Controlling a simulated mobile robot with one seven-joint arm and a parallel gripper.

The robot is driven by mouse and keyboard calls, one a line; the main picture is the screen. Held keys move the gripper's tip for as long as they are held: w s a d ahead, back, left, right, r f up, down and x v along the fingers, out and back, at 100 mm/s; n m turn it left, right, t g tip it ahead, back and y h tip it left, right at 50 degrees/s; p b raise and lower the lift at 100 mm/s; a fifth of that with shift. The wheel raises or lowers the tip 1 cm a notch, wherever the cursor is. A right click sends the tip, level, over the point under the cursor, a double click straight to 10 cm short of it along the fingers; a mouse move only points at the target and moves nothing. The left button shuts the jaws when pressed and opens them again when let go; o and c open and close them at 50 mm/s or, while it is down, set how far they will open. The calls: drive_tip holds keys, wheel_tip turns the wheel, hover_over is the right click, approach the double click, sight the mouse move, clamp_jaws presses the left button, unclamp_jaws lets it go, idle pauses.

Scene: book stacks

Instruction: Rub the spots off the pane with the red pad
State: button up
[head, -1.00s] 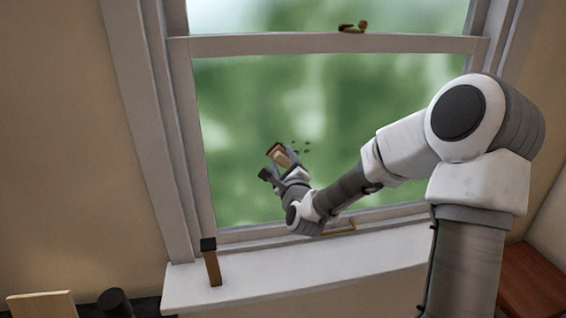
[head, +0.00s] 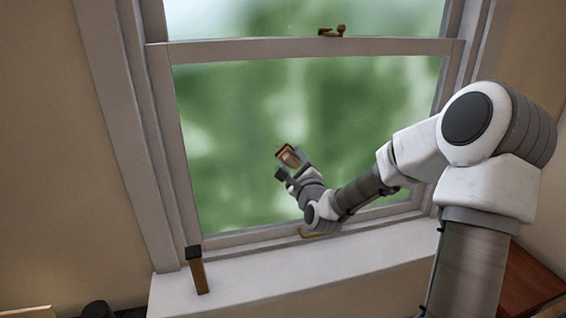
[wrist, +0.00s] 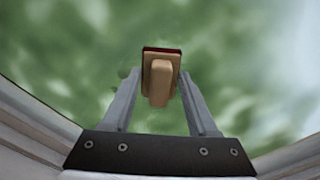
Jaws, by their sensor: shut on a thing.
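The red pad (head: 290,155) is a tan wooden block with a thin red layer on its far side. My gripper (head: 294,166) is shut on it, in front of the lower pane (head: 250,100). In the wrist view the pad (wrist: 160,82) sits between the two fingertips (wrist: 160,86), its red edge facing the glass. I cannot tell whether the pad touches the pane. No dark spots show clearly on the pane in the head view; the pad and gripper may hide some. A faint dark blotch near the left finger in the wrist view is unclear.
The white window sill (head: 270,277) runs below the pane. A wooden-handled tool with a black head (head: 197,270) stands at its left end. A brass latch (head: 332,31) is on the middle rail, and a brass pull (head: 314,235) is below my wrist.

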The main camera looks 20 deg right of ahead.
drive_tip(key=shift+d, duration=0.6)
drive_tip(key=shift+s, duration=0.1)
drive_tip(key=shift+s+p, duration=0.55)
drive_tip(key=shift+s, duration=2.45)
drive_tip(key=s, duration=0.3)
drive_tip(key=shift+p, duration=0.3)
drive_tip(key=shift+f, duration=0.2)
